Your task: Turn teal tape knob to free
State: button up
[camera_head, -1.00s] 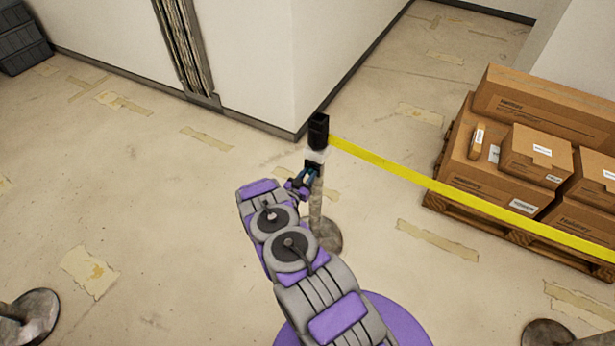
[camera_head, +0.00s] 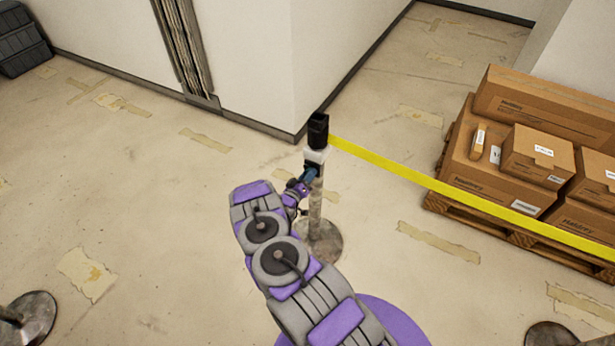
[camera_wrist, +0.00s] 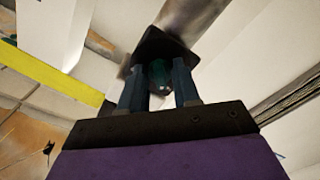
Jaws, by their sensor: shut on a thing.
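The teal knob (camera_wrist: 160,76) shows in the wrist view, dark and partly shaded, on the post under a dark plate. My gripper (camera_wrist: 159,82) has its two blue-grey fingers on either side of the knob and is shut on it. In the head view my gripper (camera_head: 308,176) reaches the upper part of the stanchion post (camera_head: 317,205), just below its white collar and black head (camera_head: 318,130). The knob itself is hidden there by the gripper. The yellow tape (camera_head: 430,184) runs taut from the head to the right.
Boxes (camera_head: 540,150) stand on a wooden pallet (camera_head: 480,222) at the right, behind the tape. A white wall corner (camera_head: 290,70) is behind the post. Other stanchion bases (camera_head: 30,315) stand at the lower left and lower right (camera_head: 552,335).

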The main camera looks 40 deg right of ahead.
jog(key=shift+w+r+n, duration=0.1)
jog(key=shift+w+n, duration=0.05)
jog(key=shift+n, duration=0.15)
jog(key=o, duration=0.7)
jog(key=p+v, duration=0.3)
jog(key=v, duration=1.4)
jog(key=shift+f, duration=0.25)
jog(key=shift+a, duration=0.15)
